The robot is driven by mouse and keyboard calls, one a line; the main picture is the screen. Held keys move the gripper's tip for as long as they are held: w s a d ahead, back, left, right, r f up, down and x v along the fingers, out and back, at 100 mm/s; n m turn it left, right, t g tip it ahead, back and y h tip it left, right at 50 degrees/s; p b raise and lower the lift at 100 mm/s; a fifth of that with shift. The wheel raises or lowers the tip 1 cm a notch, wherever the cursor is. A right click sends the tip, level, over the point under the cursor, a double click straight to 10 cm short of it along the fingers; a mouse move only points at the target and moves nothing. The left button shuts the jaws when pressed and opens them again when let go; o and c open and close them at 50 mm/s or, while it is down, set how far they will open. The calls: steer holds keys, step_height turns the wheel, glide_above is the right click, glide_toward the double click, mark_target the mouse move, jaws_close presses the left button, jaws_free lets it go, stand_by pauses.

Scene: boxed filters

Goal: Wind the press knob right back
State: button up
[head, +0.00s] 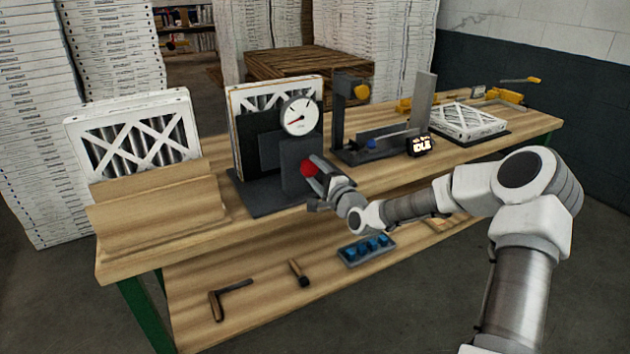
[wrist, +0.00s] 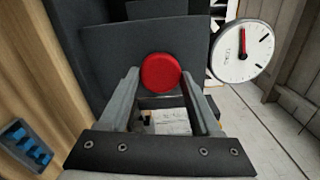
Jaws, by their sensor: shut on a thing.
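The red press knob (head: 309,169) sits on the front of the dark press (head: 297,180) on the workbench. My gripper (head: 316,180) is at the knob, its fingers on either side of it. In the wrist view the round red knob (wrist: 161,72) lies between the tips of my gripper (wrist: 160,80), which is shut on it. A white dial gauge (head: 299,116) with a red needle is at the top of the press; it also shows in the wrist view (wrist: 241,50). A white-framed filter (head: 276,94) stands upright in the press, partly hidden by the dark plate.
Another filter (head: 137,134) stands behind a wooden block (head: 160,207) at the left. A blue-capped tray (head: 366,250) and two tools (head: 299,272) lie on the lower shelf.

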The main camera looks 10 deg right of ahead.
steer(key=n+b, duration=0.3)
steer(key=n, duration=0.1)
steer(key=shift+f+n, duration=0.15)
steer(key=shift+n, duration=0.15)
steer(key=n+b, duration=0.4)
steer(key=n, duration=0.1)
steer(key=shift+a+n, duration=0.1)
steer(key=shift+n, duration=0.2)
steer(key=n+b, duration=0.4)
steer(key=shift+n, duration=0.3)
steer(key=n+b, duration=0.4)
steer(key=n, duration=0.1)
steer(key=shift+a+b, duration=0.1)
steer(key=shift+b, duration=0.2)
steer(key=n+b, duration=0.3)
steer(key=n, duration=0.1)
steer(key=n+b, duration=0.2)
steer(key=n, duration=0.1)
steer(key=shift+n+b, duration=0.3)
steer(key=shift+b, duration=0.1)
steer(key=n+b, duration=0.1)
steer(key=n, duration=0.1)
steer(key=n+b, duration=0.1)
steer(key=n, duration=0.2)
steer(key=shift+r+n, duration=0.2)
steer(key=shift+n, duration=0.1)
steer(key=shift+s, duration=0.1)
